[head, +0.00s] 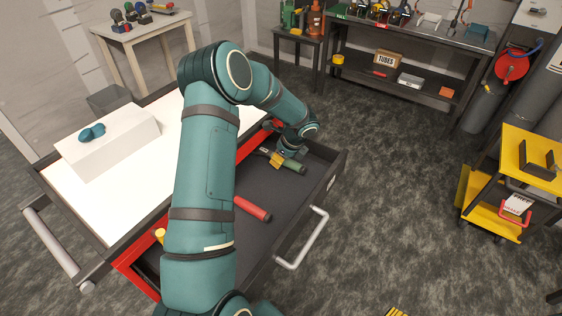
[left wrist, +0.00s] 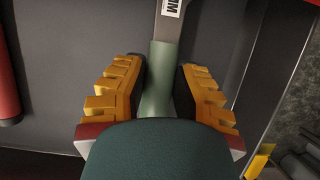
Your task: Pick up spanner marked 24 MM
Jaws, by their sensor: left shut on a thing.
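A spanner with a green handle (left wrist: 160,75) and a grey metal shank lies in the open drawer (head: 295,205). Its white label (left wrist: 171,7) shows "MM"; the number is cut off at the frame's top edge. My left gripper (left wrist: 158,92), with yellow fingers, is shut on the green handle, one finger on each side. In the head view the green handle (head: 295,167) shows beside my left gripper (head: 280,160) near the drawer's far end. My right gripper is in neither view.
A red-handled tool (head: 252,208) lies nearer in the drawer; its handle (left wrist: 8,85) shows at the left of the wrist view. A white box (head: 110,140) with a teal object (head: 92,131) stands on the bench top. A yellow cart (head: 528,150) stands right; the floor between is clear.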

